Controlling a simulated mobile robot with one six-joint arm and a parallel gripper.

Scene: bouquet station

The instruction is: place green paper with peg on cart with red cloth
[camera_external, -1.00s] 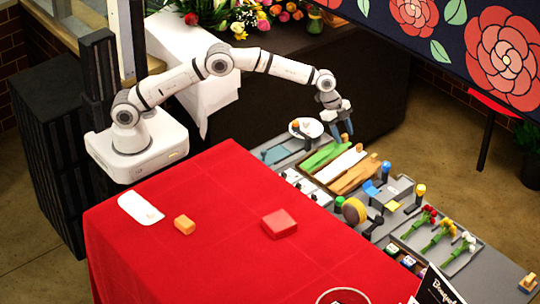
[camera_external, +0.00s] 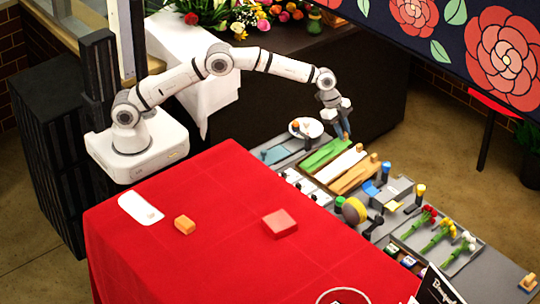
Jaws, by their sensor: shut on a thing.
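The green paper (camera_external: 322,156) is a long flat strip in the tray on the grey station. White and brown strips lie beside it, each with a wooden peg at its right end. My gripper (camera_external: 345,136) is at the far right end of the green paper, pointing down, and is shut on its peg. The fingers hide most of that peg. The paper looks level, and I cannot tell whether it is lifted. The cart with red cloth (camera_external: 225,210) stands in front, left of the station.
On the red cloth are a white plate (camera_external: 140,207), an orange block (camera_external: 184,224) and a red block (camera_external: 280,223). Bare cloth lies between and around them. A round white dish (camera_external: 306,127) stands close to my gripper. Flowers in trays (camera_external: 437,238) and tools crowd the station's right side.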

